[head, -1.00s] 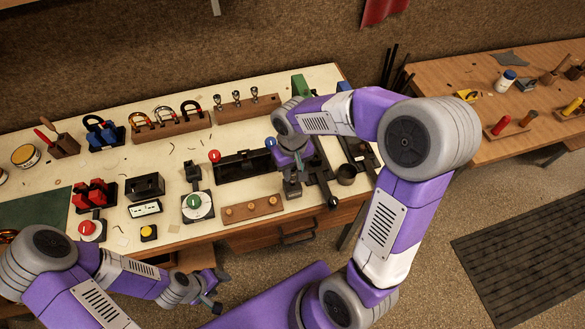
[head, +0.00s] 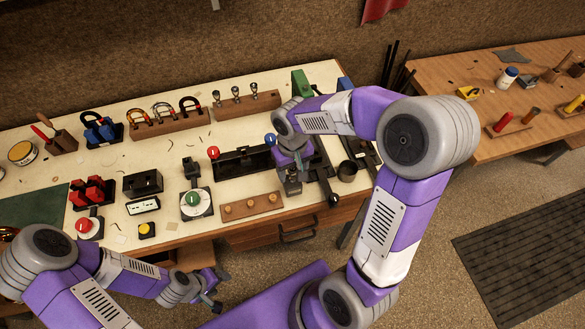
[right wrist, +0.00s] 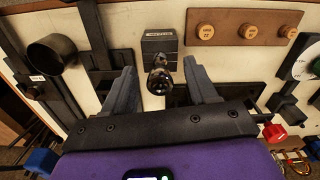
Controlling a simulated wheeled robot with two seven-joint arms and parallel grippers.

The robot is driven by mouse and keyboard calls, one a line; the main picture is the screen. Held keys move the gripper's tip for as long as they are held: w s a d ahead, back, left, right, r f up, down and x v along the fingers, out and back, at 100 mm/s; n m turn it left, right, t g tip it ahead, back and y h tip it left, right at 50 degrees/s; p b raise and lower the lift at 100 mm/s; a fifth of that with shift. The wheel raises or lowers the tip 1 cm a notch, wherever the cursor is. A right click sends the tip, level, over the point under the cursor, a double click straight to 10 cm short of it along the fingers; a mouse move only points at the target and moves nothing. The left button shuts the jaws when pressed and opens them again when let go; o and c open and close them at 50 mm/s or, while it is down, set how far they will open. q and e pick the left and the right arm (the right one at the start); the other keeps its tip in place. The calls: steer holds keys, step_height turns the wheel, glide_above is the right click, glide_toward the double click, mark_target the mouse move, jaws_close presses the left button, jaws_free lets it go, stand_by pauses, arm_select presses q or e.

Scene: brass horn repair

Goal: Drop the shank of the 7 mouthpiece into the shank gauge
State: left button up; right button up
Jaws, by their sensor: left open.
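In the right wrist view a dark, shiny mouthpiece (right wrist: 158,82) is seen nearly end-on, against a grey block with a small label, which looks like the shank gauge (right wrist: 160,43). Its shank is hidden, so how deep it sits cannot be told; no 7 is legible. My right gripper (right wrist: 158,70) has its fingers on either side of the mouthpiece, with a visible gap to each. In the head view my right gripper (head: 292,184) is over the front right of the bench and hides most of the gauge. My left gripper (head: 214,290) is open and empty, in front of the bench.
A wooden rack (head: 262,103) with several silver mouthpieces stands at the back of the bench. A wooden strip with round plugs (head: 252,206) lies left of my right gripper. A dark cup (head: 347,171) and black rails are to its right.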

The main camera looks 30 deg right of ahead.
step_height(320, 180, up, 8)
steer(key=shift+f+p, duration=0.15)
steer(key=shift+p, duration=0.7)
arm_select(q)
steer(key=shift+r, duration=0.8)
steer(key=shift+s, duration=0.1)
arm_select(e)
steer(key=shift+f, duration=0.1)
